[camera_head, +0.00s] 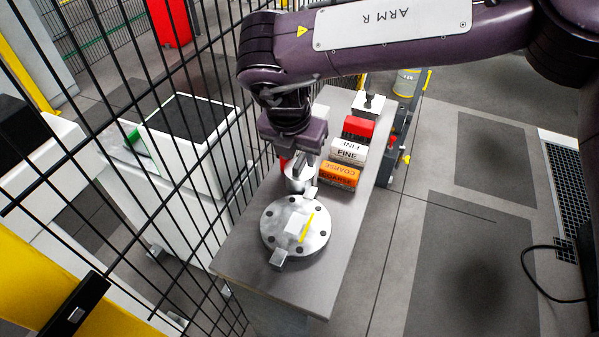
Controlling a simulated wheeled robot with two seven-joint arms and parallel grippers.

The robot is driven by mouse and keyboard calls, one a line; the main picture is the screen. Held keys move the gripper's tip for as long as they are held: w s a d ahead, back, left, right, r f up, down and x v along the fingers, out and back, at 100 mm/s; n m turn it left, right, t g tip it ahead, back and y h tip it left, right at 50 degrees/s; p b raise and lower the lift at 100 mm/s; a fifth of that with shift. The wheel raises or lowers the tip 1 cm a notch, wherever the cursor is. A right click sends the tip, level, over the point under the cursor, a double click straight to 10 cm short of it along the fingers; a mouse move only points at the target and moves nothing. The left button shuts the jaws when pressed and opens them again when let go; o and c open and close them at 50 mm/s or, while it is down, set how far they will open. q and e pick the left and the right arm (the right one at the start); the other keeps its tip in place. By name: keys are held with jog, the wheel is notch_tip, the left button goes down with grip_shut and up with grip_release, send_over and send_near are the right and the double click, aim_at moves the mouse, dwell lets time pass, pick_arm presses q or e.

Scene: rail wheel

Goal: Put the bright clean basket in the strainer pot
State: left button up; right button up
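The round bright metal flange (314,237), apparently the strainer pot's top, lies on the grey table with dark bolt holes around its rim. A pale block and a yellow bar lie across its middle. A shiny metal cylinder (298,182), possibly the basket, stands just behind the flange, partly hidden under my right gripper. My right gripper (304,163) points down at the cylinder's top from above. Its fingers are small and overlap the cylinder, so I cannot tell whether they grip it. My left gripper is not in view.
On the grey table (318,285), an orange COARSE block (340,174), a white FINE block (349,151) and a red block (358,127) stand right of my gripper. A black wire fence (215,90) runs close along the left. The table's front is clear.

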jog(key=shift+x, duration=0.9)
jog(key=shift+f, duration=0.15)
jog(key=c, duration=0.7)
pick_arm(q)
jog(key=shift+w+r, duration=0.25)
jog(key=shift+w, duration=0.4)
pick_arm(e)
grip_shut()
